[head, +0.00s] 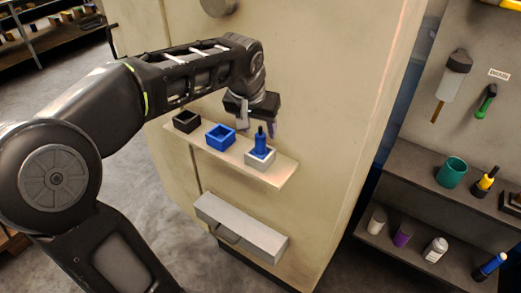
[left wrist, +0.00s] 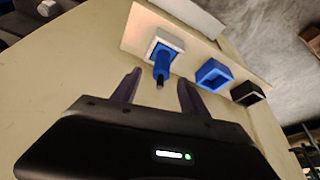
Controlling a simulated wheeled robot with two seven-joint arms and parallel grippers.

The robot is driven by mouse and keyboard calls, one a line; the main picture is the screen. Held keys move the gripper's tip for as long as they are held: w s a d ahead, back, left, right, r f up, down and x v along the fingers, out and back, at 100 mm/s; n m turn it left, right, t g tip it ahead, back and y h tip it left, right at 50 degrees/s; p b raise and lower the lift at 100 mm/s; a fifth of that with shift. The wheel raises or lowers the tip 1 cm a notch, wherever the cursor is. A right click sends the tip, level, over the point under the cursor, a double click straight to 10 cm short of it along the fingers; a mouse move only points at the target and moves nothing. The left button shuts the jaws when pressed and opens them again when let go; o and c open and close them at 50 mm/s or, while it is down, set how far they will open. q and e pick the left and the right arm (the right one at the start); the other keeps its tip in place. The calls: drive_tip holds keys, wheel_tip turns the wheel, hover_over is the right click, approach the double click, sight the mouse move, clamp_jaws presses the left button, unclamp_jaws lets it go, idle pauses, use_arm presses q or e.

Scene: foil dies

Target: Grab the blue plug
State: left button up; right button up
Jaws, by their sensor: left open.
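The blue plug (head: 260,144) stands upright in a white square holder (head: 259,162) at the right part of a small shelf (head: 284,178) on the beige cabinet. It has a dark tip on top. In the left wrist view the plug (left wrist: 162,61) in its white holder (left wrist: 171,42) lies just ahead of my fingers. My left gripper (head: 258,127) is right by the plug's top in the head view. In the left wrist view my left gripper (left wrist: 158,90) is open and empty, its two fingers apart with the plug's dark tip near the gap between them. My right gripper is not in view.
A blue square holder (head: 220,138) and a black one (head: 187,121) stand empty to the left on the same shelf. A grey box-like drawer (head: 240,225) sticks out below. Dark shelves (head: 410,180) with cups and bottles stand at the right.

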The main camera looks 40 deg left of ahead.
sight(259, 135)
use_arm(q)
drive_tip(key=shift+f, duration=0.1)
drive_tip(key=p+x, duration=0.1)
drive_tip(key=x, duration=0.4)
drive_tip(key=shift+a, duration=0.15)
idle(0.4)
clamp_jaws()
idle(0.4)
